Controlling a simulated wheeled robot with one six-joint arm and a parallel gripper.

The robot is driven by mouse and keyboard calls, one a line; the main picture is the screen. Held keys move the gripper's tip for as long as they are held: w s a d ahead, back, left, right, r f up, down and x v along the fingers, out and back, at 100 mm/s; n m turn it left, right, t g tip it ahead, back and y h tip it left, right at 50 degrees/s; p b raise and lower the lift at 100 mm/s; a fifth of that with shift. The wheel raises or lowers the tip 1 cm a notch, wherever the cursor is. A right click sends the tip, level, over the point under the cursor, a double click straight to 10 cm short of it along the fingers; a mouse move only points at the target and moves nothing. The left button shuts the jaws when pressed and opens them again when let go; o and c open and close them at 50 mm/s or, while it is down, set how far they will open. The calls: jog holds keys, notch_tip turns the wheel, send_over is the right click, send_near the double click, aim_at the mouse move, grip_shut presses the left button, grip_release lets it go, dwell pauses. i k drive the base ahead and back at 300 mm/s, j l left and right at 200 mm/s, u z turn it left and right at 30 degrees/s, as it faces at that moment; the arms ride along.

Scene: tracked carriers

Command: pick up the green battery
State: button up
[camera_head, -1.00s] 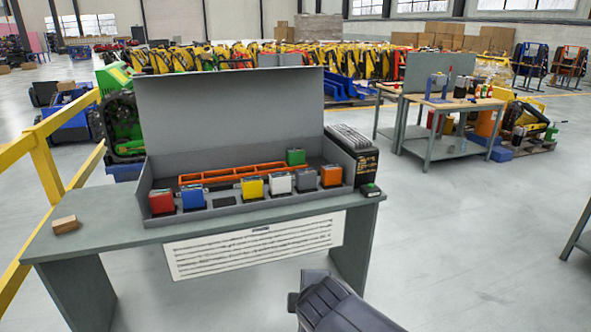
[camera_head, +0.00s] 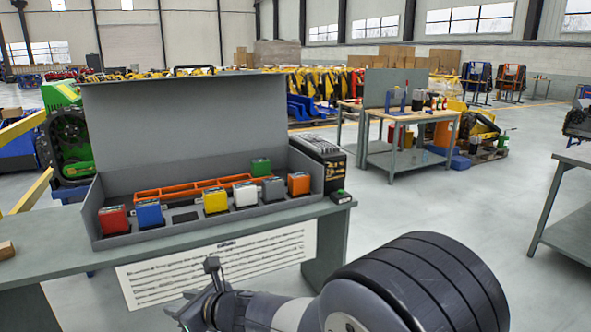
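The green battery (camera_head: 260,167) stands upright at the back right inside a grey open-lidded box (camera_head: 165,238) on a table. It is behind the grey battery (camera_head: 273,189) and beside the right end of an orange slotted bar (camera_head: 195,189). Its lower part is partly hidden by the things in front. My gripper (camera_head: 198,293) is low in the picture, in front of the table and well apart from the battery. Its fingers are seen at an angle, so I cannot tell if they are open or shut.
Red (camera_head: 114,220), blue (camera_head: 150,214), yellow (camera_head: 215,201), white (camera_head: 245,194) and orange (camera_head: 299,183) batteries stand along the box's front. A black unit (camera_head: 322,160) is right of the box. A wooden block (camera_head: 6,250) lies left.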

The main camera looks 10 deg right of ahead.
aim_at(260, 167)
jog(key=i+j+z, duration=0.1)
jog(key=i+z, duration=0.25)
jog(key=i+j+z, duration=0.55)
jog(key=i+z, duration=0.15)
jog(key=i+j, duration=0.55)
jog(key=i+j+z, duration=0.1)
jog(key=i+j, duration=0.45)
jog(key=j, duration=0.25)
